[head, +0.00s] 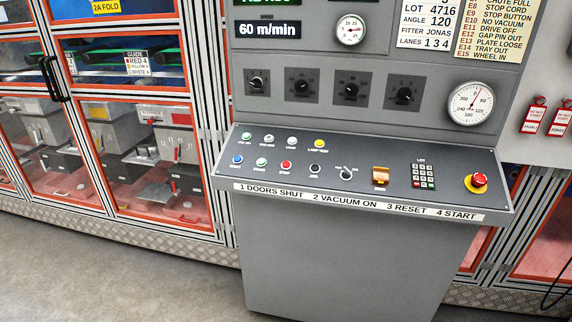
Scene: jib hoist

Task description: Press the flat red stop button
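A small flat red button (286,165) sits in the front row of the sloping control desk (400,200) in the head view. The tiny label by it seems to read STOP. A green button (261,162) is to its left and a black button (314,169) to its right. A separate, larger red mushroom knob (478,180) on a yellow base stands at the desk's right end. Neither of my grippers shows in this view, and nothing covers the flat red button.
Also on the desk are a blue button (238,160), a yellow button (320,143), a selector switch (346,173), an orange switch cover (380,175) and a keypad (423,176). An upright panel (430,115) rises behind. Bare floor (120,270) lies at the lower left.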

